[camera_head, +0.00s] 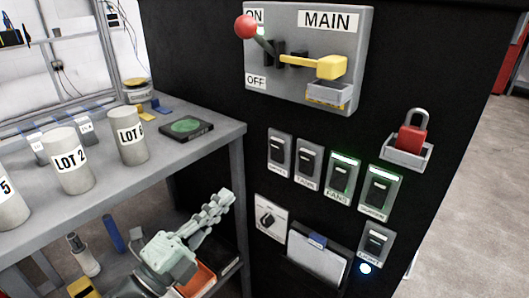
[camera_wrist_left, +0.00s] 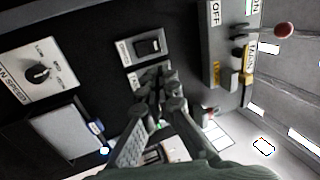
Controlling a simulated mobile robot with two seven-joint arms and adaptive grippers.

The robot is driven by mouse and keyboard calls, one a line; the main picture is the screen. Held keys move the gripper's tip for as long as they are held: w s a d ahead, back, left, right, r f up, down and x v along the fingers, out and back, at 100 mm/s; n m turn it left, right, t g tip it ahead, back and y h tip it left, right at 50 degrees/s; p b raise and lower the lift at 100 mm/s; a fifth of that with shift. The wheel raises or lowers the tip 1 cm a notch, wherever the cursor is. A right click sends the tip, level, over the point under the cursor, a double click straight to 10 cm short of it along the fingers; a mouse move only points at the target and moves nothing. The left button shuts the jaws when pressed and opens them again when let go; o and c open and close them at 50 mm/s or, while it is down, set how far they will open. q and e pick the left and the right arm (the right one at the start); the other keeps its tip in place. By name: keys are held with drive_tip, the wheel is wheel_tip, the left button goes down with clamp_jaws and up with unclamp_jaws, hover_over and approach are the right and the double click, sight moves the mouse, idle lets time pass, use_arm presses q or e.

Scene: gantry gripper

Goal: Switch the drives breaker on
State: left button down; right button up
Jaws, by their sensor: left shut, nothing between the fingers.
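A row of black rocker breakers is on the black cabinet front. The leftmost breaker (camera_head: 280,153) has a dark indicator strip and a label too blurred to read surely; I cannot confirm it is the drives breaker. A breaker with a dark strip also shows in the left wrist view (camera_wrist_left: 148,46). The second breaker (camera_head: 308,165) is also unlit, while the FANS breaker (camera_head: 342,178) and the rightmost breaker (camera_head: 380,190) glow green. My left gripper (camera_head: 222,202) is shut and empty, left of and below the row. Its fingers (camera_wrist_left: 156,84) hide part of the panel. My right gripper is out of view.
Above is the MAIN switch (camera_head: 300,30) with a red-knobbed lever (camera_head: 246,27) near ON. A red padlock (camera_head: 410,136) sits in a holder. A rotary selector (camera_head: 268,219) and document pocket (camera_head: 318,262) are below. The grey shelf (camera_head: 225,150) edge is near my left arm.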

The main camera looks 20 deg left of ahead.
use_arm(q)
drive_tip(key=w+r, duration=0.1)
drive_tip(key=w, duration=0.2)
drive_tip(key=p, duration=0.3)
approach(278, 137)
drive_tip(key=x, duration=0.4)
drive_tip(key=shift+w+d, duration=0.25)
drive_tip(key=shift+w, duration=0.3)
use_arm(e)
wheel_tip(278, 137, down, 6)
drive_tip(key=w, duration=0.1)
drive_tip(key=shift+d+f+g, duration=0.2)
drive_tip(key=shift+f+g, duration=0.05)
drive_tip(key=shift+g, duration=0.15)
use_arm(q)
drive_tip(key=shift+r, duration=0.1)
drive_tip(key=shift+w+d+r+p, duration=0.1)
drive_tip(key=shift+w+r+p, duration=0.15)
drive_tip(key=shift+r+p, duration=0.1)
drive_tip(key=shift+w+f, duration=0.15)
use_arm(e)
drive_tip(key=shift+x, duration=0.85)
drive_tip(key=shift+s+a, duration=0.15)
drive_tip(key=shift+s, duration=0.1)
